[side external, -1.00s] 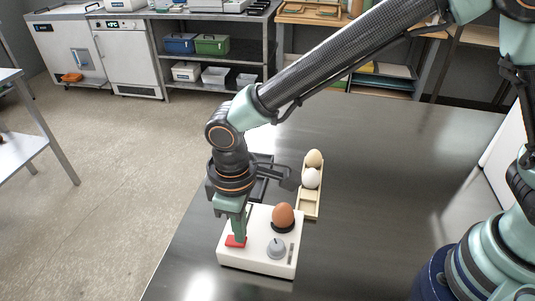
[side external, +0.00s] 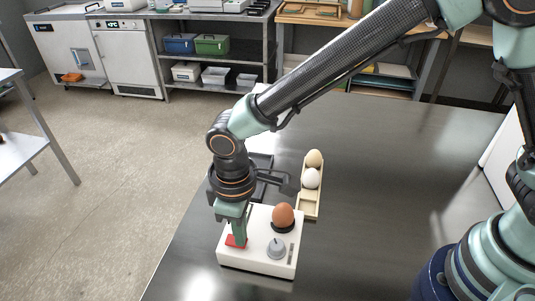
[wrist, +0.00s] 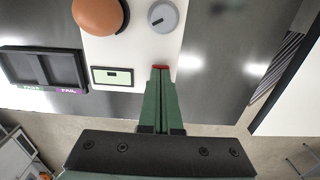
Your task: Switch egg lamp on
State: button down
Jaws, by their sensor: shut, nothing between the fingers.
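The egg lamp is a white box (side external: 262,262) on the steel table, and it also shows in the wrist view (wrist: 135,50). A brown egg (side external: 283,215) sits in its dark round seat, with no clear glow. A grey knob (side external: 276,247) is at its front, and a red switch (side external: 234,241) is at its left. My gripper (side external: 240,244) is shut and empty, pointing down at the red switch. In the wrist view the green fingertips (wrist: 160,70) are together and cover most of the red switch (wrist: 160,67). I cannot tell whether they touch or press it.
A wooden holder (side external: 309,209) with two pale eggs (side external: 312,168) stands behind the lamp. A dark tray (wrist: 45,68) with two compartments lies beside the lamp, partly behind my wrist in the side view. The table (side external: 390,180) to the right is clear.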

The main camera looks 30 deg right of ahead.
jog(key=shift+r, duration=3.45)
jog(key=w+d+r+m+t+y, duration=0.1)
jog(key=w+d+r+m, duration=0.1)
jog(key=d+r, duration=0.45)
jog(key=w+d+r+m+t, duration=0.1)
jog(key=d+r+m+t, duration=0.15)
jog(key=d, duration=0.75)
jog(key=s+d+r+m+t, duration=0.1)
jog(key=s+d+m, duration=0.1)
jog(key=d, duration=0.5)
jog(key=s+d+r+m+t+h, duration=0.1)
jog(key=s+d+m, duration=0.1)
jog(key=d, duration=0.5)
jog(key=shift+s+d, duration=0.25)
jog(key=shift+s, duration=0.2)
